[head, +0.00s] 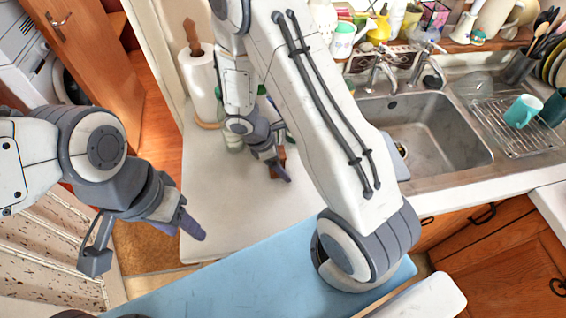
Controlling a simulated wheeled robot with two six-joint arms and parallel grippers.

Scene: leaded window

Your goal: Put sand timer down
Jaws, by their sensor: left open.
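My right gripper (275,152) is over the white counter (225,215), reached by the arm that crosses the middle of the view. A small brown piece (277,168) shows at its fingers, mostly hidden by them; it may be part of the sand timer. I cannot tell whether the fingers grip it or stand beside it, nor whether it touches the counter. My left gripper (145,245) is open and empty at the left, its fingers wide apart, in front of the counter's left edge and away from the brown piece.
A paper towel roll (200,85) stands at the counter's back left. The sink (430,135) and a dish rack (510,130) with a teal mug (522,110) are to the right. A blue surface (230,285) lies in front. The counter's front left is clear.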

